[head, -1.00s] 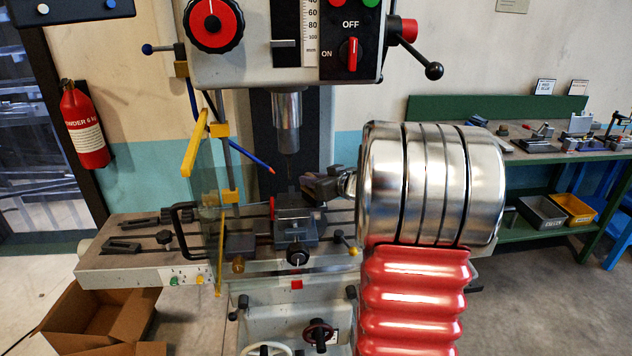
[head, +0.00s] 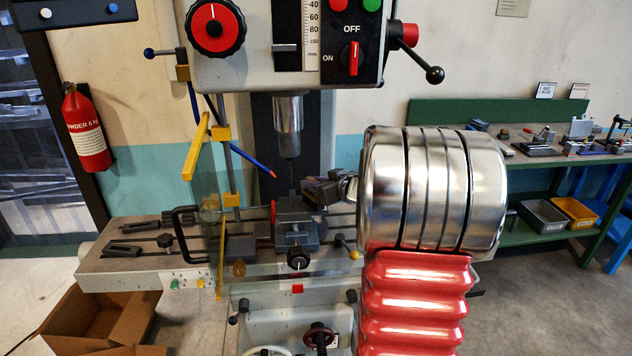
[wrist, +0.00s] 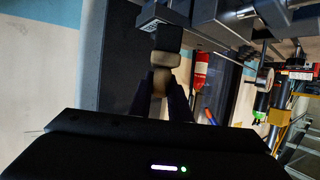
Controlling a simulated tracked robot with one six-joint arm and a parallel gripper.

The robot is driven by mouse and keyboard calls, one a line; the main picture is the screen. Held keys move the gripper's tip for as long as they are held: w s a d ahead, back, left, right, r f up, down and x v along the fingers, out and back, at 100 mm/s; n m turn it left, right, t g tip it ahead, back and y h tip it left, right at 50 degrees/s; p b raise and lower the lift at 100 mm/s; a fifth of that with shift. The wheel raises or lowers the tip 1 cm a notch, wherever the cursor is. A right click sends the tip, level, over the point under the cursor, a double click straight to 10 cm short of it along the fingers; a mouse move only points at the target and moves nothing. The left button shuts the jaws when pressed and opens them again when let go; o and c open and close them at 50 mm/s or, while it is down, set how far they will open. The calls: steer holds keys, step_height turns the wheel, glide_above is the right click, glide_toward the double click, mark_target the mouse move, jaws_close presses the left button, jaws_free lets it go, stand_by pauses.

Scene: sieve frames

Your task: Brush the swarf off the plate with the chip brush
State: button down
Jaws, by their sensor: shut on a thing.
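My gripper (head: 322,191) is dark and sits at the drill press, just above and to the right of the vise (head: 298,235). In the wrist view its two dark fingers (wrist: 162,98) are shut on a tan piece with a dark end, which looks like the chip brush (wrist: 165,60). In the head view the brush cannot be told apart from the dark gripper and vise. The plate appears to be the grey top in the vise (head: 292,204), but its edges are unclear. Swarf is too small to make out.
The drill chuck (head: 288,125) hangs above the vise. A clear guard with a yellow bar (head: 197,140) and a blue rod (head: 258,165) stand to its left. Clamps and a black handle (head: 180,225) are on the table's left. A green bench (head: 520,165) stands at right.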

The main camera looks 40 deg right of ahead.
steer(key=shift+s+a, duration=0.45)
steer(key=shift+s, duration=0.2)
steer(key=shift+s+a, duration=0.45)
steer(key=shift+s, duration=0.2)
steer(key=s+a+r, duration=0.2)
steer(key=s+a, duration=0.2)
steer(key=s, duration=0.2)
steer(key=shift+s+a+r, duration=0.25)
steer(key=shift+s+r, duration=0.05)
stand_by(0.3)
steer(key=shift+w, duration=0.1)
stand_by(0.8)
